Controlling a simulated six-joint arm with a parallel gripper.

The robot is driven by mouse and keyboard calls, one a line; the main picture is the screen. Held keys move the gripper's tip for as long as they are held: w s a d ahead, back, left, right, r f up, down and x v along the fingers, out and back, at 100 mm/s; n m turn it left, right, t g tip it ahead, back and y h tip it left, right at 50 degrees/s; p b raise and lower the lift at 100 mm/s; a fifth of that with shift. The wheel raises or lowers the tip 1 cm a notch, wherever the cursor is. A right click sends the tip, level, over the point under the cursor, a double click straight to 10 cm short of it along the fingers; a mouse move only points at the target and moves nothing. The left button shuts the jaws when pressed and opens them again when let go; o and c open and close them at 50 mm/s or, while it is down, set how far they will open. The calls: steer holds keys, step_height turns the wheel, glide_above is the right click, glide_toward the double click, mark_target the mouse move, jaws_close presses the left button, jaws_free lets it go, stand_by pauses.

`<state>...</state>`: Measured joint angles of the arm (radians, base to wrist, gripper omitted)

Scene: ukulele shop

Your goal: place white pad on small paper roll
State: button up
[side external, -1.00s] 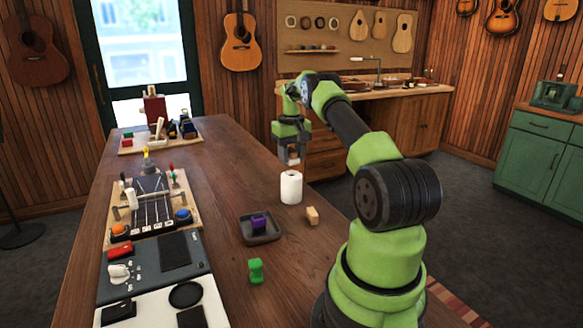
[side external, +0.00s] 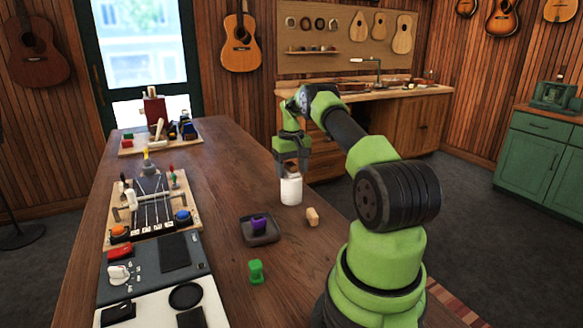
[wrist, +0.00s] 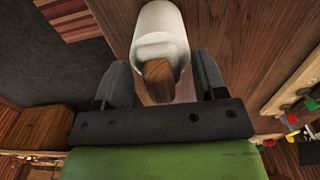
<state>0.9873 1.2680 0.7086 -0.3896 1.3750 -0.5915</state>
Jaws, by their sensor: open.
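The small white paper roll (side external: 291,191) stands upright on the wooden table; its pale body also fills the top of the wrist view (wrist: 160,20). A small white pad (wrist: 158,50) with a brown wooden block-like part (wrist: 158,72) shows at the roll's top end. The brown part lies between the fingers of my gripper (side external: 291,169). My gripper (wrist: 162,84) is open, with a finger apart on each side of the brown part. The pad's underside is hidden, so its exact contact with the roll cannot be seen.
A stringed board (side external: 150,212) and a grey panel (side external: 200,262) lie left. Bare table surrounds the roll.

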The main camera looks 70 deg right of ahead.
mark_target(292, 163)
step_height(292, 163, up, 10)
steer(key=shift+r, duration=0.15)
steer(key=w+a+r+n+t, duration=0.1)
steer(key=w+a+r, duration=0.2)
steer(key=a+r, duration=0.15)
steer(key=w+a+r+n, duration=0.1)
steer(key=w+a+r, duration=0.25)
steer(key=r, duration=0.25)
steer(key=a+r+n+t, duration=0.1)
steer(key=a+r, duration=0.2)
steer(key=a, duration=0.3)
steer(key=a+r+t, duration=0.1)
steer(key=a+r, duration=0.3)
steer(key=a, duration=0.3)
steer(key=s+a+r+n+t, duration=0.1)
steer(key=s+a, duration=0.2)
steer(key=a, duration=0.3)
steer(key=s+a+n+t, duration=0.1)
steer(key=s+a, duration=0.2)
steer(key=a, duration=0.2)
steer(key=s+a+f+t+y, duration=0.1)
steer(key=s+a+f, duration=0.1)
steer(key=s+a, duration=0.2)
steer(key=s+a+f+t+y, duration=0.1)
steer(key=s+a+f, duration=0.2)
steer(key=s, duration=0.4)
steer(key=shift+a+f, duration=0.35)
steer(key=shift+a, duration=0.3)
